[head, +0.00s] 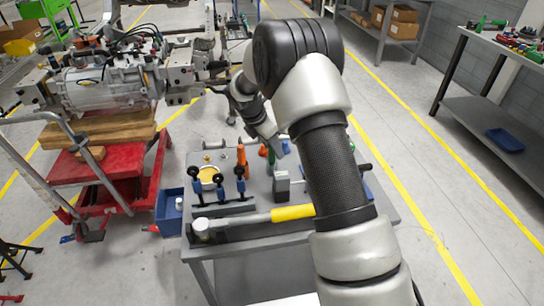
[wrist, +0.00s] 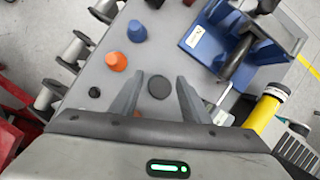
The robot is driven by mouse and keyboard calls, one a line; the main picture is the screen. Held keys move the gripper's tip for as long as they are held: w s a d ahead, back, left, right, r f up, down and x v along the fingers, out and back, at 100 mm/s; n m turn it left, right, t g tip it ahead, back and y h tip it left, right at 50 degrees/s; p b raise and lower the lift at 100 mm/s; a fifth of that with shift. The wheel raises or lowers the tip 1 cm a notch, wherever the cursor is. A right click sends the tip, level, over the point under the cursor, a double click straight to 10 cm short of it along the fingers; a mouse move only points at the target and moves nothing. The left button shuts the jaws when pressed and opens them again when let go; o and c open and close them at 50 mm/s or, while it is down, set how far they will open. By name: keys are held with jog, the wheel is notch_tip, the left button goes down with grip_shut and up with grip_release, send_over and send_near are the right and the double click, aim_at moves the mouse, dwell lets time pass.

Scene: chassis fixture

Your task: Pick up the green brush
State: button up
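A small dark green upright item (head: 271,158), which may be the green brush, stands on the grey table (head: 230,245) just below my wrist in the head view. In the wrist view, no clearly green thing shows. A dark round shape (wrist: 159,87) lies between my fingers there; I cannot tell whether it is the brush seen end-on. My gripper (wrist: 157,82) is open, pointing down at the tabletop, with its fingers on either side of that shape and no visible grip. My arm hides part of the table in the head view.
An orange cone-shaped piece (wrist: 116,61) and a blue one (wrist: 137,31) stand close to my fingers. A blue bin (head: 169,212) sits beside the table.

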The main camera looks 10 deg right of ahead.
grip_shut()
notch_tip(320, 180, up, 10)
jog(key=shift+r+p, duration=0.1)
jog(key=shift+p, duration=0.45)
jog(key=c, duration=0.8)
grip_release()
grip_shut()
